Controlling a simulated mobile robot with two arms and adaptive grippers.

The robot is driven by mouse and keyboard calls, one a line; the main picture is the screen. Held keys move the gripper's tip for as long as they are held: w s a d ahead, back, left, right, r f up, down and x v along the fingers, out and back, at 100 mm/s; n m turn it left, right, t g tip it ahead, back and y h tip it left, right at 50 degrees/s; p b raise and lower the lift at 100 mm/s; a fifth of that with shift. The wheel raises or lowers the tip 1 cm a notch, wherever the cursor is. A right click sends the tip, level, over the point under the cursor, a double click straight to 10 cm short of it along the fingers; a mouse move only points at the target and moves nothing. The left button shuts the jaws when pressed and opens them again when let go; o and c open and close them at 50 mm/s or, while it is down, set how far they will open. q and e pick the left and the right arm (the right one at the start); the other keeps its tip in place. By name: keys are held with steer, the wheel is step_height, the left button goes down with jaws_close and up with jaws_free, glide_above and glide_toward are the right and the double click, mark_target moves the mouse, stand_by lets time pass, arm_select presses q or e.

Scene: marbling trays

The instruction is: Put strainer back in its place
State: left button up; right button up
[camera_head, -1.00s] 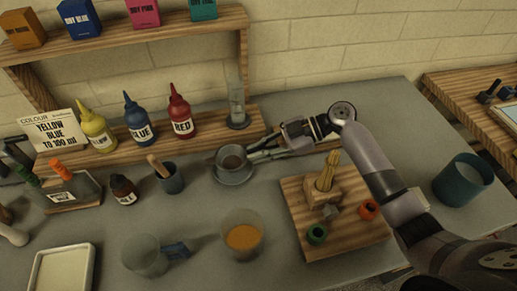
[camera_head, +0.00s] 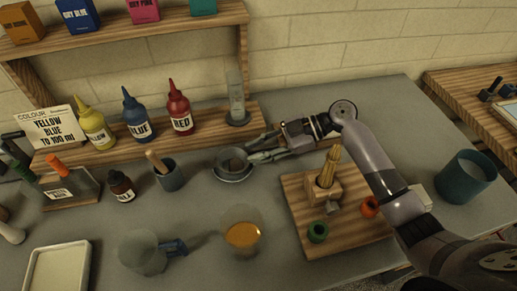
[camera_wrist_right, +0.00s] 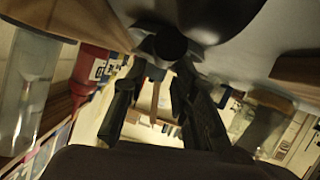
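A small round dark-grey vessel (camera_head: 231,157), which looks like the strainer, sits on a grey round dish (camera_head: 233,179) in the middle of the table in the head view. Its mesh is too small to make out. My right gripper (camera_head: 253,150) reaches in from the right at its right rim. The two fingers are spread, with a gap between them; whether one touches the rim I cannot tell. In the right wrist view the fingers (camera_wrist_right: 157,95) are apart, with a large grey curved surface and a dark round part close above them.
A mortar-like cup with a stick (camera_head: 170,177) stands left of the dish. A cup of orange liquid (camera_head: 243,237) and a clear beaker (camera_head: 143,254) stand in front. A wooden board (camera_head: 345,243) lies right. Bottles line the back shelf (camera_head: 215,132).

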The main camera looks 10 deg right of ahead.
steer(key=shift+o, duration=0.6)
steer(key=shift+s+f, duration=0.2)
steer(key=shift+f, duration=0.25)
steer(key=shift+w+r+p, duration=0.15)
steer(key=shift+r+p, duration=0.7)
steer(key=shift+p, duration=0.25)
steer(key=shift+w+d+f+b, duration=0.1)
steer(key=shift+d+f+b, duration=0.05)
steer(key=shift+d+b, duration=0.65)
steer(key=w+b+v, duration=0.1)
steer(key=b+v, duration=0.1)
steer(key=v, duration=0.8)
steer(key=shift+s+d+r+b, duration=0.2)
steer(key=shift+s+r+b, duration=0.1)
steer(key=shift+s+r, duration=0.25)
